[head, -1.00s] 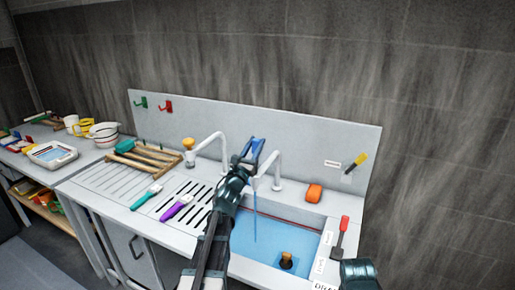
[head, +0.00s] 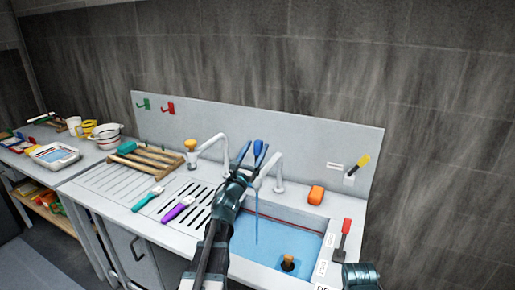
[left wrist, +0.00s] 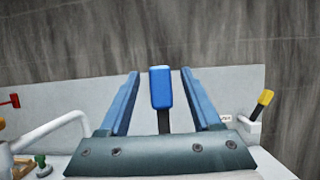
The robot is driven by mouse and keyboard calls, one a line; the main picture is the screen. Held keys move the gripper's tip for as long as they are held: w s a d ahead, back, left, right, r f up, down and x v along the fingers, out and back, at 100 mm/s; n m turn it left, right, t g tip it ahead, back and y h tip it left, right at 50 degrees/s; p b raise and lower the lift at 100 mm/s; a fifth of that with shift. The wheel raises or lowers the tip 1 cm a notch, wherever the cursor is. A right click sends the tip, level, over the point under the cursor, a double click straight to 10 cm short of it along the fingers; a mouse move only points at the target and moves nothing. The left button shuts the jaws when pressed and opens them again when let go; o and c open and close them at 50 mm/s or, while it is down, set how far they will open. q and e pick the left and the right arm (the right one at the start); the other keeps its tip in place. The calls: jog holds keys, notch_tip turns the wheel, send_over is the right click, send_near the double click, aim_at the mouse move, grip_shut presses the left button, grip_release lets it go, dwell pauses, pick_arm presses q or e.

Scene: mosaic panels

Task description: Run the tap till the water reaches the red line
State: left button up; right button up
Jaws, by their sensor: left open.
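My left gripper (head: 252,155) is open above the sink, its two blue fingers on either side of a blue-headed tap lever. The lever (left wrist: 161,88) stands upright on a dark stem between the fingers in the left wrist view, with gaps on both sides. A thin water stream (head: 257,222) is running into the basin. The basin water (head: 270,240) is blue, and the red line (head: 305,224) shows along the back wall just above it. My left arm hides the basin's left part. A dark part of my right arm shows at the bottom right; its fingers are not visible.
A white spout (head: 278,165) stands behind the gripper; another tap (head: 215,142) is to its left. A wooden-knobbed plug (head: 288,263) shows in the basin. A wooden rack (head: 145,160) and brushes lie left.

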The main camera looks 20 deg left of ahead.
pick_arm(q)
jog(key=b+v, duration=0.4)
jog(key=v, duration=0.8)
dwell(6.8)
